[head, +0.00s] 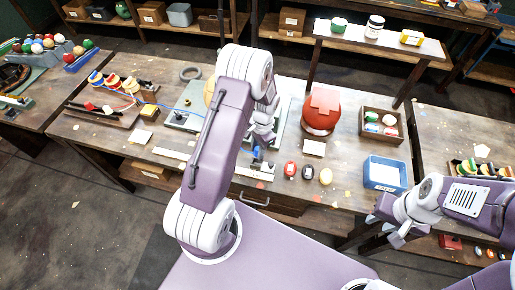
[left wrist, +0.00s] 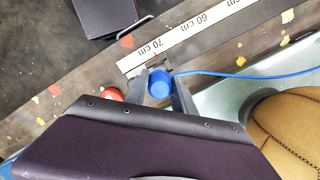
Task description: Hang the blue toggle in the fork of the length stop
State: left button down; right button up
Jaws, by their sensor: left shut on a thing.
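The blue toggle (left wrist: 160,84) is between the two fingers of my left gripper (left wrist: 160,94), which is shut on it. A blue cord (left wrist: 240,75) runs from it to the right. The toggle is just beside the measuring strip (left wrist: 190,38), near its 70 cm end; the strip also shows in the head view (head: 170,154). In the head view my left gripper (head: 258,154) is over the front of the bench, and the arm hides much there. I cannot make out the fork of the length stop clearly. My right gripper (head: 386,230) is off the bench's front right, apart from everything.
A tan leather ball (left wrist: 288,125) is close to my left gripper. A red ball (head: 321,110) sits on the bench to the right. Small red, black and yellow pieces lie nearby, with a blue tray (head: 386,173) and wooden box (head: 381,127) further right.

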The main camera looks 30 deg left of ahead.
aim_at(263, 164)
pick_arm(q)
jog(key=shift+f+b, duration=0.35)
jog(key=shift+f, duration=0.45)
jog(key=shift+s+a+f, duration=0.1)
jog(key=shift+s+f, duration=0.05)
jog(key=shift+f, duration=0.1)
jog(key=shift+s, duration=0.1)
jog(key=shift+f+b, duration=0.3)
jog(key=shift+f+b, duration=0.45)
jog(key=shift+f, duration=0.25)
jog(key=shift+f, duration=0.15)
